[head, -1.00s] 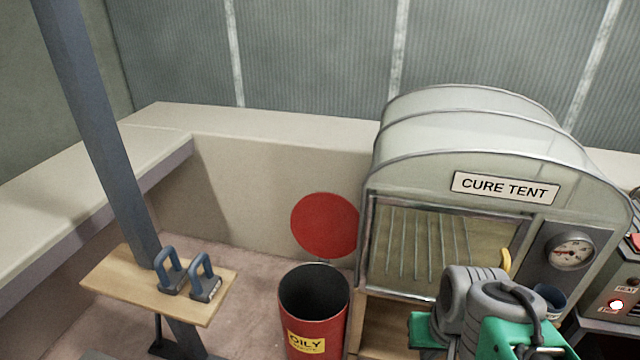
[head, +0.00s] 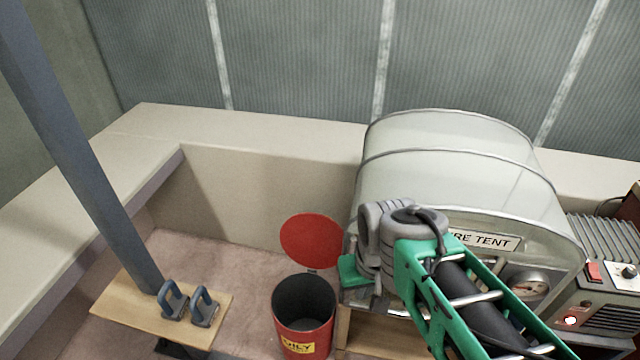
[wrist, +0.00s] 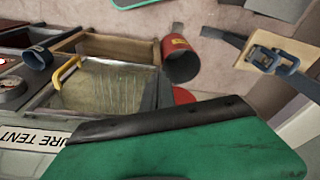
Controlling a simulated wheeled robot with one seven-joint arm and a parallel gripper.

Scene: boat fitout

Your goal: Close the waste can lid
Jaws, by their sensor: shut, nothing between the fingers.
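The waste can (head: 304,322) is a red open-topped bin with a yellow "OILY" label, standing on the floor left of the cure tent. Its round red lid (head: 311,240) stands raised at the back rim, so the dark inside shows. In the wrist view the can (wrist: 181,62) is near the middle top, and a sliver of the lid (wrist: 183,96) shows, mostly hidden by my green gripper body. My gripper (head: 350,274) is shut and empty, in front of the tent and right of the lid in the picture, apart from it. Its fingertips are hard to make out.
The cure tent (head: 450,185) stands close right of the can, with a yellow handle (wrist: 68,72) on its front. A wooden board (head: 130,309) with two blue-grey clamps (head: 188,304) and a grey post (head: 70,150) are left. A control box (head: 603,309) is far right.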

